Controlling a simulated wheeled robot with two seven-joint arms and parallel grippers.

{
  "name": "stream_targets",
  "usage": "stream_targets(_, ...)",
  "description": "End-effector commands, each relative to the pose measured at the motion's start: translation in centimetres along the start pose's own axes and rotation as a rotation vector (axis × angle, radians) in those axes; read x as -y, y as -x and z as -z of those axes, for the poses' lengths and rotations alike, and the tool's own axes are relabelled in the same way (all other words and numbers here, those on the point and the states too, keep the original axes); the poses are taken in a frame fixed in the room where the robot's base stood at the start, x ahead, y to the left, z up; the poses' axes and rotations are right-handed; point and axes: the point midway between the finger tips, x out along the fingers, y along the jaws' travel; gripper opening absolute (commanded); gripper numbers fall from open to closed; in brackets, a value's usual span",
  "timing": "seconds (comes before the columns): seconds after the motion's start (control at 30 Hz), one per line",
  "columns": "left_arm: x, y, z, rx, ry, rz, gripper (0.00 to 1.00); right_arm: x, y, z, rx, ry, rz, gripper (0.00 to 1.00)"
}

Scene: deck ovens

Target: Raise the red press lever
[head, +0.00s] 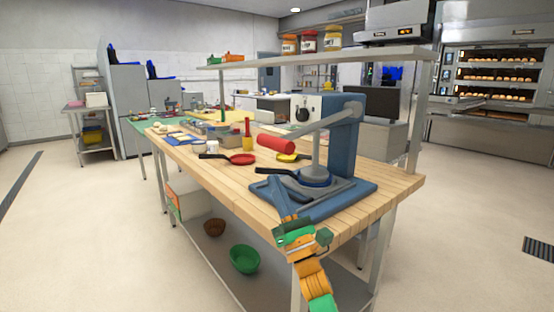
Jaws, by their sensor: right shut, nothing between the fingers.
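The press (342,140) is blue and stands on a blue base at the right end of the wooden table. Its grey lever arm (328,121) slopes down to the left and ends in a thick red handle (276,144). A round plate under the press column has a black handle pointing left. My right gripper (273,182) reaches in from the bottom of the head view, by the front left of the press base. It is shut and empty, below the red handle and apart from it. My left gripper is not in view.
A red pan (241,158) and a yellow pan (291,157) lie left of and behind the press. A shelf (310,58) with jars runs above the table. A green bowl (244,259) sits on the lower shelf. The wooden top right of the press is clear.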

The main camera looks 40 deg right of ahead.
Motion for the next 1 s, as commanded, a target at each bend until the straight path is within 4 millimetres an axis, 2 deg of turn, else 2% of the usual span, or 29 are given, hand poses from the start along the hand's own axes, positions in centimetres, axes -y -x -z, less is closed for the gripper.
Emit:
stream_targets(0.07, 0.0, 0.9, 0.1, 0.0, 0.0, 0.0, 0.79, 0.0, -1.8, -0.6, 0.002, 0.003, -0.001, 0.0)
stream_targets(0.2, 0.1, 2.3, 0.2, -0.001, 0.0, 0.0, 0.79, -0.1, -3.3, -2.2, 0.0, 0.003, 0.0, 0.0)
stream_targets(0.33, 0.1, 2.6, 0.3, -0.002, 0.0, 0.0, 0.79, 0.0, -3.8, -2.8, 0.0, 0.002, 0.0, 0.0)
stream_targets(0.77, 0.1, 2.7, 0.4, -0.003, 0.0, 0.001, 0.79, -0.1, -3.9, -3.0, 0.0, -0.002, 0.003, 0.0)
stream_targets(0.87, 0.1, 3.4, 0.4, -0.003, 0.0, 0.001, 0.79, -0.3, -4.4, -3.4, 0.0, -0.014, 0.014, 0.0)
stream_targets(1.0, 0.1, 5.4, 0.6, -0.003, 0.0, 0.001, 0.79, -1.1, -5.8, -4.9, 0.002, -0.051, 0.05, 0.0)
